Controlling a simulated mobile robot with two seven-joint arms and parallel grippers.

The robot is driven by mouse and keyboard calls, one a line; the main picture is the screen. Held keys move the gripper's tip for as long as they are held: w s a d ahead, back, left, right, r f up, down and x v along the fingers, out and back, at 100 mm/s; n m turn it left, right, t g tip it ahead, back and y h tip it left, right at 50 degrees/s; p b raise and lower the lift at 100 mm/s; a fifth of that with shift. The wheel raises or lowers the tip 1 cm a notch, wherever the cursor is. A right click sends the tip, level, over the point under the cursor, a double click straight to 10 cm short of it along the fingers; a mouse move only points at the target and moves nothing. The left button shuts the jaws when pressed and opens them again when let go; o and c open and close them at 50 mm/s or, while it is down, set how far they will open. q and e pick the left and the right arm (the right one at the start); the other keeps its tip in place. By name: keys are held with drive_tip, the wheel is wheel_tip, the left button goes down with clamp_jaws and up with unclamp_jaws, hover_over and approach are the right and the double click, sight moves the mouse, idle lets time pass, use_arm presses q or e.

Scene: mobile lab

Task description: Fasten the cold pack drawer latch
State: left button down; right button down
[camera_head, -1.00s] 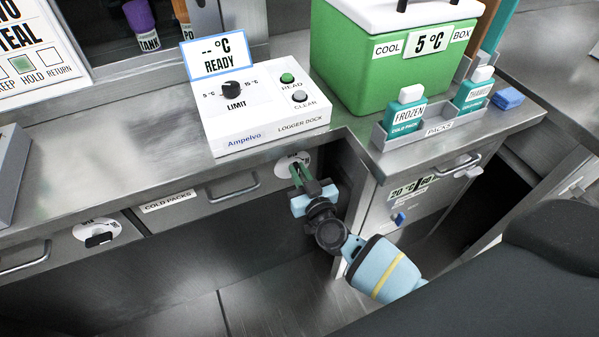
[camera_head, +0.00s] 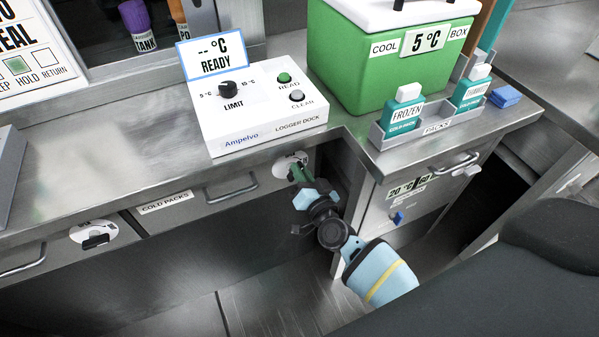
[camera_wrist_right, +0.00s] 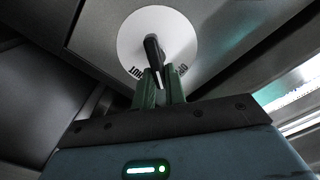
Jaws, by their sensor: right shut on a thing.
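The cold pack drawer (camera_head: 205,200) is the grey front labelled "COLD PACKS", with a bar handle (camera_head: 232,188); it looks flush with the counter front. Its latch is a white round plate (camera_head: 283,165) at the drawer's right end, partly hidden by my gripper. In the right wrist view the plate (camera_wrist_right: 180,30) carries a black lever (camera_wrist_right: 154,60) and partly covered lettering. My right gripper (camera_head: 299,172) has its green fingers at the plate. The wrist view shows the fingers (camera_wrist_right: 160,85) shut on the lever's lower end. My left gripper is not in view.
The logger dock (camera_head: 262,138), reading "READY", stands on the counter above the latch. A green cool box (camera_head: 390,75) and a pack rack (camera_head: 437,126) stand at the right. Another latch plate (camera_head: 94,231) sits on the drawer front at the left. The cabinet (camera_head: 410,205) stands close right of my arm.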

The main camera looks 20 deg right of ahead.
drive_tip(key=shift+d+f+m+b, duration=0.2)
drive_tip(key=shift+m+b, duration=0.4)
drive_tip(key=shift+m, duration=1.15)
drive_tip(key=shift+d+f+m+b, duration=0.1)
drive_tip(key=shift+f+m+b, duration=0.35)
drive_tip(key=shift+m, duration=1.35)
drive_tip(key=shift+d+f+m+b, duration=0.1)
drive_tip(key=shift+m+b, duration=0.65)
drive_tip(key=shift+m, duration=1.3)
drive_tip(key=c, duration=1.4)
unclamp_jaws()
drive_tip(key=shift+c, duration=0.2)
drive_tip(key=s, duration=0.8)
